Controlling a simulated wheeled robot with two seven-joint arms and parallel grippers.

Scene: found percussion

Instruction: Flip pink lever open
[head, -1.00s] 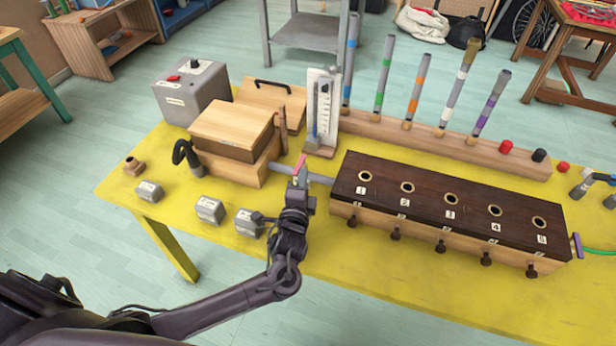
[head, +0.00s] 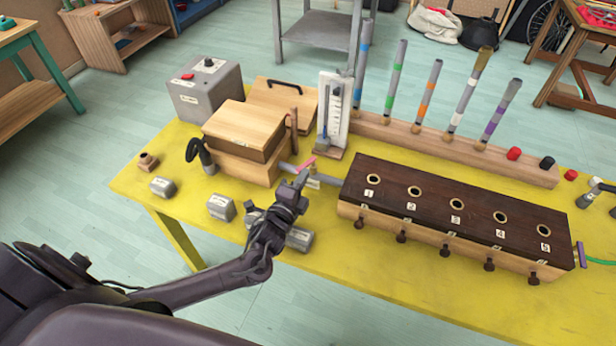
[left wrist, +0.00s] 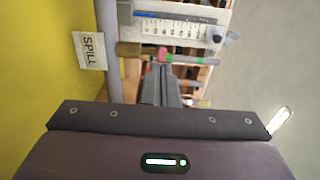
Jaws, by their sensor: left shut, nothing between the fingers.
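The pink lever (head: 305,162) sits on the grey pipe (head: 325,180) between the wooden box and the long dark-topped box. In the head view it leans to the upper right. My left gripper (head: 301,177) is shut and empty, with its tips right at the lever's lower end. I cannot tell whether they touch it. In the left wrist view, the shut fingers (left wrist: 163,86) point toward the gauge and the pipe runs beside them. My right gripper is not in view.
A label reading SPILL (left wrist: 90,51) hangs by the pipe. The wooden box (head: 237,145) is left of the gripper, the upright gauge (head: 336,112) behind it, the long numbered box (head: 455,215) to the right. Several grey blocks (head: 221,207) stand near the yellow table's front edge.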

